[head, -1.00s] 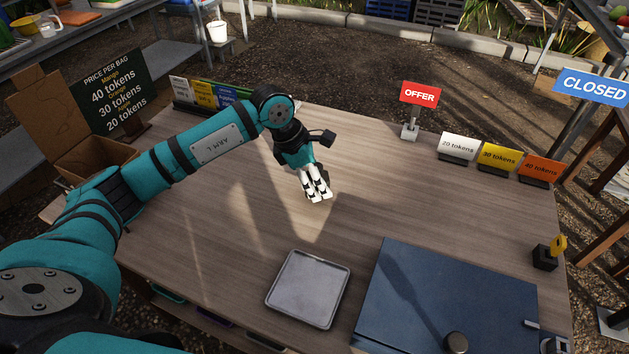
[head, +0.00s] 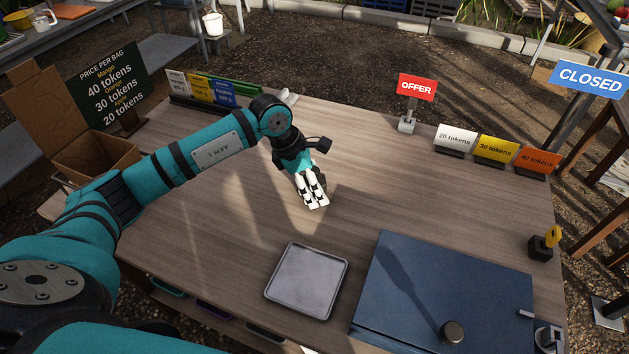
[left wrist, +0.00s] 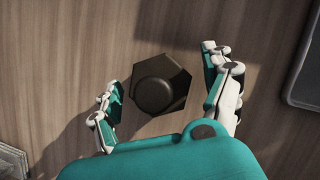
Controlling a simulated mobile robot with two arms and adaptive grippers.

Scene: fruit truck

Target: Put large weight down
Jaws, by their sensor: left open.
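The large weight (left wrist: 160,90) is a dark, six-sided block with a round knob on top. In the left wrist view it appears to stand upright on the wooden table (left wrist: 70,50). My left gripper (left wrist: 165,95) is open around it, with a finger on each side and a visible gap to each. In the head view my left gripper (head: 318,203) points down over the middle of the table, and its white fingers hide most of the weight (head: 321,182). My right gripper is not in view.
A grey metal tray (head: 307,281) and a blue case (head: 440,290) with a dark knob lie near the front. A red OFFER sign (head: 417,87) and token cards (head: 496,149) line the back right. A cardboard box (head: 95,160) is at left.

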